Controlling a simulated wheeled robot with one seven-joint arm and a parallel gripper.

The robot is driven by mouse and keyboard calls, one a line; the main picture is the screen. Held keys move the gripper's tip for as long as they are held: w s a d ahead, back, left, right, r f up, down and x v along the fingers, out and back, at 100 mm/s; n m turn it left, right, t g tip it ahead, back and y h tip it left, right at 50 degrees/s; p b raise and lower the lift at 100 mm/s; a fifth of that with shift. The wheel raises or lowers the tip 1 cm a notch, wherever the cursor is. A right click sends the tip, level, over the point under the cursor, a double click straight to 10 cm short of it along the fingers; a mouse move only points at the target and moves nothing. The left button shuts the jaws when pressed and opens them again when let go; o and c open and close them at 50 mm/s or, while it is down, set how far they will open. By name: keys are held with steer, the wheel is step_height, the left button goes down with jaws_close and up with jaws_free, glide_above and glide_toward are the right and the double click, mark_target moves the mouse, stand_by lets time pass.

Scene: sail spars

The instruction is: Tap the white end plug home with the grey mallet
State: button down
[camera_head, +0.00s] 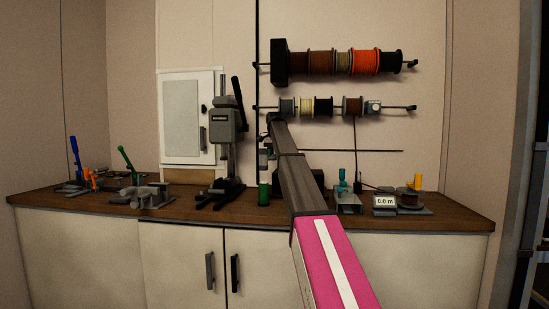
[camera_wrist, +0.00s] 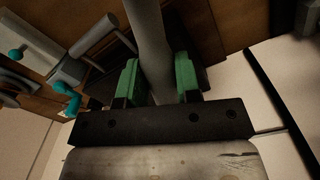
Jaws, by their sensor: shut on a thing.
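My gripper (camera_wrist: 159,80) has two green-padded fingers in the wrist view. They are shut on a smooth grey round bar (camera_wrist: 149,35), which runs from between them out past the top edge. The bar may be the grey mallet's handle, but no mallet head shows, so I cannot tell. In the head view my pink and dark arm reaches over the bench and hides the gripper and what it holds. I cannot make out the white end plug in either view.
Teal levers also show in the wrist view (camera_wrist: 66,98). Clamps with blue and green levers stand at left. Spools (camera_head: 364,62) hang on wall rods.

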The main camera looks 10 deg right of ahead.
step_height(320, 180, down, 5)
steer(key=shift+r, duration=2.3)
steer(key=shift+f, duration=0.1)
step_height(320, 180, down, 5)
steer(key=shift+r, duration=4.1)
